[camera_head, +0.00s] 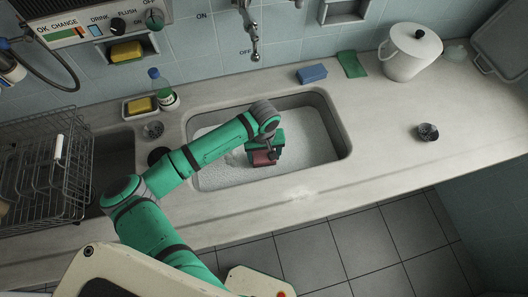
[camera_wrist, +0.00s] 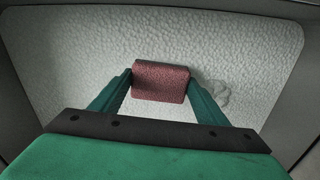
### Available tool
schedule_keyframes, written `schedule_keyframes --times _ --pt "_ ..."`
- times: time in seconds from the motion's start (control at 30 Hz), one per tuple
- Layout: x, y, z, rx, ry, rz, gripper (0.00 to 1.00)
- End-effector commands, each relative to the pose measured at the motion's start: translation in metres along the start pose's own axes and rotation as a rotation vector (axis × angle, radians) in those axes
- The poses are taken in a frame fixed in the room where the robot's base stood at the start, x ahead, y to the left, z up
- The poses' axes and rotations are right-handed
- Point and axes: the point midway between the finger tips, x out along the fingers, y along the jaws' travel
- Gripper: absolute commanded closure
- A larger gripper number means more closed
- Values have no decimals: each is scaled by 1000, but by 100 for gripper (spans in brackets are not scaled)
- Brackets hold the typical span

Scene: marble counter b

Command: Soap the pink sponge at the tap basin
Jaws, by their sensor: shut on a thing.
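The pink sponge (camera_wrist: 160,82) is a dull pink-red block between the two fingers of my gripper (camera_wrist: 160,88) in the wrist view. My gripper is shut on it, with a finger at each end. In the head view the sponge (camera_head: 264,157) shows below my gripper (camera_head: 268,155), inside the tap basin (camera_head: 342,152). White foamy water (camera_head: 215,176) fills the basin around it. A small raised clump of foam lies right of the sponge in the wrist view. I cannot tell whether the sponge touches the foam. The tap (camera_head: 254,55) is on the wall above the basin.
A soap bottle (camera_head: 167,97) and a yellow sponge in a dish (camera_head: 140,106) stand left of the basin. A blue sponge (camera_head: 312,74), a green cloth (camera_head: 352,64) and a white pot (camera_head: 410,55) are behind it. A wire rack (camera_head: 45,170) is far left. The right counter is mostly clear.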

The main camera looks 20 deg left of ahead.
Motion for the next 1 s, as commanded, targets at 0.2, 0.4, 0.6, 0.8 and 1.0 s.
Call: schedule_keyframes --times 0.2,0.4,0.6,0.8,1.0 --pt "17 0 0 -1 -1 0 50" --pt "31 -1 0 -2 -1 1 50" --pt "40 0 0 -1 -1 0 50" --pt "43 1 0 2 -1 -1 50" --pt "43 0 0 1 0 -1 50"
